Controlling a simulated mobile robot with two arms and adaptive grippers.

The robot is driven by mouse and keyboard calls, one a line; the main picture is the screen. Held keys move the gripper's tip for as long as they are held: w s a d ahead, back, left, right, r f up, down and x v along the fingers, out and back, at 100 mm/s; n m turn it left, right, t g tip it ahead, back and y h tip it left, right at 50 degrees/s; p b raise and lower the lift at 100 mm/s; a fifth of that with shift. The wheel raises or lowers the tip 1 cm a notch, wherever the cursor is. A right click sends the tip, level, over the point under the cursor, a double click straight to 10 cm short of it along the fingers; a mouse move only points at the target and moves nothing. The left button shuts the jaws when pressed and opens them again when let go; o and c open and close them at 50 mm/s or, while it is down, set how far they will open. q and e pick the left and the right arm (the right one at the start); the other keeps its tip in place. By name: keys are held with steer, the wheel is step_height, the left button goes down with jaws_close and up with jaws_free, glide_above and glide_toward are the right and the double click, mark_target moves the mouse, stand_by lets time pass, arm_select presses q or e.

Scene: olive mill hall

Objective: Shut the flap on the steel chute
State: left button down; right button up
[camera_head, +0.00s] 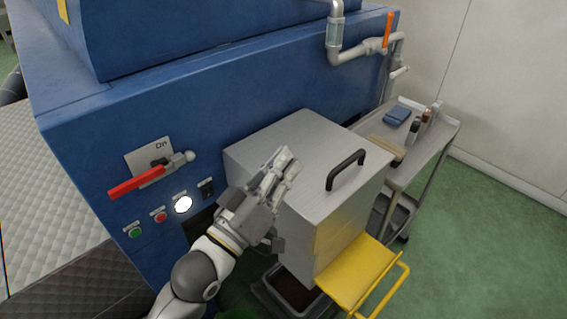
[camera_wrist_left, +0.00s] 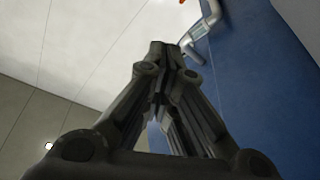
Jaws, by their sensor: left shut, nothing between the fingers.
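The steel chute (camera_head: 300,140) is a brushed metal box jutting from the blue machine, with a black handle (camera_head: 346,170) on its sloping top. A yellow flap (camera_head: 355,275) with a yellow bar handle (camera_head: 397,288) sticks outward from the chute's lower front; it stands open. My left gripper (camera_head: 283,163) is shut and empty, in front of the chute's left part in the head view, apart from the flap. I cannot tell whether it touches the steel. The wrist view shows its fingers (camera_wrist_left: 172,60) together with nothing between them. My right gripper is not in view.
A dark crate (camera_head: 268,296) stands on the floor below the chute. The blue machine (camera_head: 90,140) carries a red lever (camera_head: 135,184) and buttons. A grey cart (camera_head: 440,136) with a blue cloth (camera_head: 397,115) and bottles stands right. Green floor (camera_head: 490,240) is clear at right.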

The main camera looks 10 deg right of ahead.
arm_select(q)
step_height(320, 180, up, 4)
steer(key=p, duration=0.5)
steer(key=w+a+b+v, duration=0.1)
steer(key=b+v, duration=0.2)
steer(key=v, duration=0.7)
steer(key=shift+w+f, duration=0.2)
steer(key=shift+f, duration=0.05)
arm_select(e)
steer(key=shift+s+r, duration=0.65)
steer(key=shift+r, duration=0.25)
